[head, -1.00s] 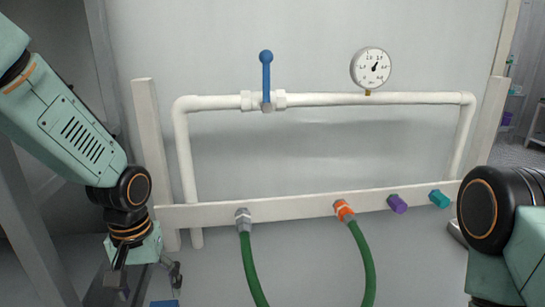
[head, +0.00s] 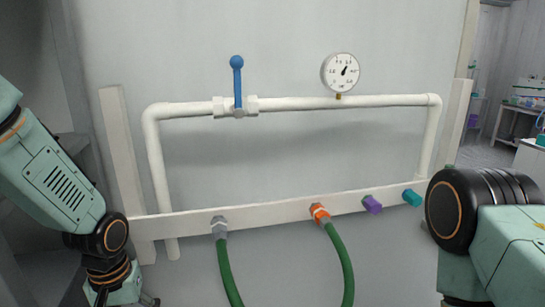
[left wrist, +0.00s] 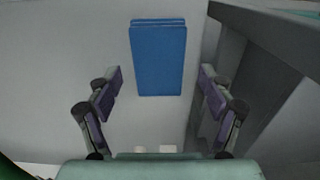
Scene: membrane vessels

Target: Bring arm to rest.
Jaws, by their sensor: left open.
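My left arm (head: 55,185) comes in at the left edge, bent downward. Its gripper is mostly cut off at the bottom of the head view. In the left wrist view my left gripper (left wrist: 160,75) is open, with its two purple-padded fingers apart and nothing between them. A blue flat-sided object (left wrist: 158,60) lies beyond the fingers, apart from them. My right arm (head: 490,220) shows at the right edge, and its gripper is out of view.
A white pipe (head: 380,101) with a blue-handled valve (head: 238,80) and a gauge (head: 341,72) stands ahead. Below, a white rail (head: 270,213) holds grey (head: 219,226), orange (head: 319,212), purple (head: 372,204) and teal (head: 412,197) fittings. Green hoses (head: 339,260) hang down. A bench (head: 518,112) is at far right.

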